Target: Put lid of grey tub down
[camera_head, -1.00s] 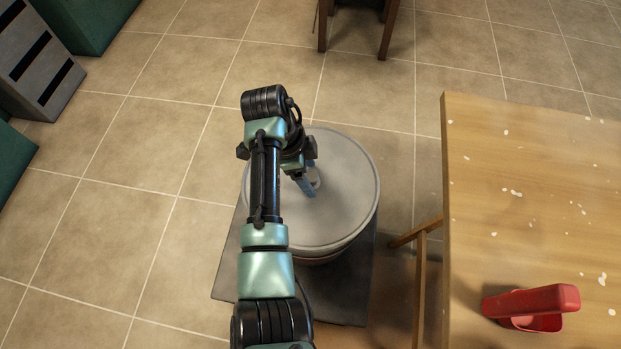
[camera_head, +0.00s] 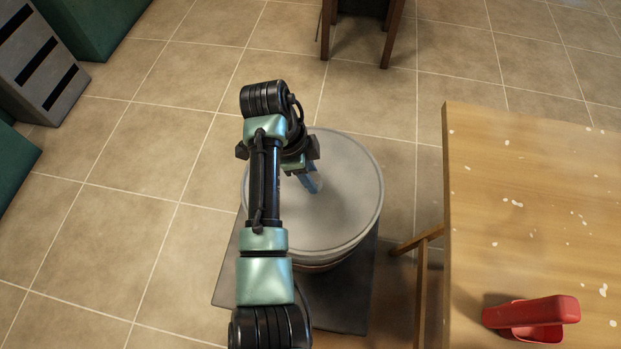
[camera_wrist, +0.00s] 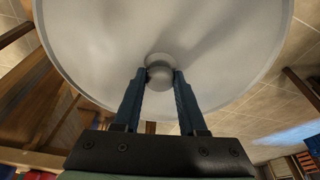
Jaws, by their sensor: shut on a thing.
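The round grey lid (camera_head: 345,215) shows in the head view at or just above the top of the grey tub (camera_head: 325,266); I cannot tell whether there is a gap between them all round. In the wrist view the lid (camera_wrist: 230,60) fills the upper middle, with its round knob (camera_wrist: 160,75) at the centre. My gripper (camera_wrist: 160,78) is shut on the knob, one blue finger on each side. In the head view my gripper (camera_head: 312,183) is partly hidden by my arm.
The tub stands on a dark flat slab (camera_head: 345,312) on the tiled floor. A wooden table (camera_head: 540,220) with a red object (camera_head: 535,315) is on the right. A dark chair (camera_head: 357,30) stands at the back. A grey slotted crate (camera_head: 40,65) is at the far left. Floor left of the tub is clear.

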